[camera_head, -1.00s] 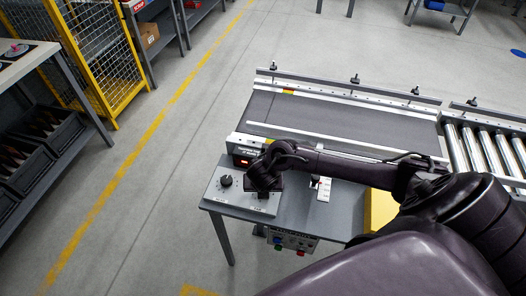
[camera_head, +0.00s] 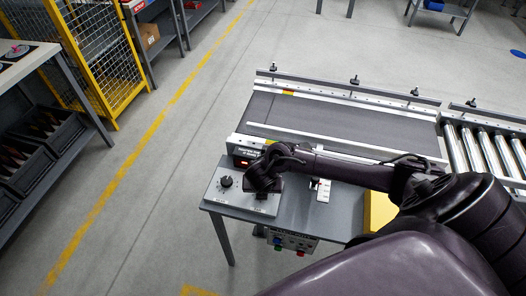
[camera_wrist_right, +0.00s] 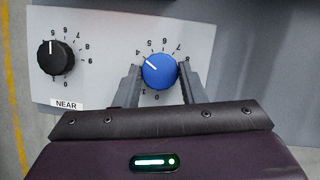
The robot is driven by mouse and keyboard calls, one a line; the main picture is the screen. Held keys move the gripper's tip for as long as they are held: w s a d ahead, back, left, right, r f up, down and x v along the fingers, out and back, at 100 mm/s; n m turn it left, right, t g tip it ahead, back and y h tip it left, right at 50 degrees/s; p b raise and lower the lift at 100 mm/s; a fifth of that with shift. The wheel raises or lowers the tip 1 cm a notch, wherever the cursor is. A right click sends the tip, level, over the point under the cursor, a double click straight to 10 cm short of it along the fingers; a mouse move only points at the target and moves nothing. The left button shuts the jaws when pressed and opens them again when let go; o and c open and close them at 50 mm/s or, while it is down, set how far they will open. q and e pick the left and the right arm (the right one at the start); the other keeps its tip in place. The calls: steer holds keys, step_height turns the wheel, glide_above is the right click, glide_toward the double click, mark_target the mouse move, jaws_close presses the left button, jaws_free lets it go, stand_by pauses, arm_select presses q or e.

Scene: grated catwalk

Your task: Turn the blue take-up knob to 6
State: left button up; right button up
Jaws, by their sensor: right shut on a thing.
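The blue take-up knob (camera_wrist_right: 159,71) sits on a pale panel with a ring of printed numbers. Its white pointer line points up and to the left, close to the 4. My right gripper (camera_wrist_right: 160,82) has one finger on each side of the knob and is shut on it. In the head view my right gripper (camera_head: 264,182) is over the panel (camera_head: 226,199) and hides the blue knob. My left gripper is in neither view.
A black knob (camera_wrist_right: 55,58) marked NEAR is to the left on the same panel, its pointer straight up. A small display box (camera_head: 243,156) stands behind the panel. A conveyor belt (camera_head: 340,122) lies beyond, with rollers (camera_head: 487,150) at the right.

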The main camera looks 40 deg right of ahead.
steer(key=m+p, duration=0.2)
steer(key=m+g+p, duration=0.1)
steer(key=p, duration=0.1)
steer(key=m+h+p, duration=0.1)
steer(key=m+p, duration=0.1)
steer(key=shift+w+a+r+m+g, duration=0.1)
steer(key=shift+a+r+m+g, duration=0.2)
steer(key=shift+g, duration=0.1)
steer(key=m+p, duration=0.1)
steer(key=m+g+p, duration=0.1)
steer(key=m, duration=0.1)
steer(key=shift+w+f+h, duration=0.15)
steer(key=shift+f+h, duration=0.05)
steer(key=shift+h, duration=0.1)
steer(key=shift+w+f+m+g+p, duration=0.1)
steer(key=shift+m+g+p, duration=0.55)
steer(key=shift+m, duration=0.75)
steer(key=o, duration=1)
steer(key=shift+p+v, duration=0.65)
steer(key=shift+v, duration=3.25)
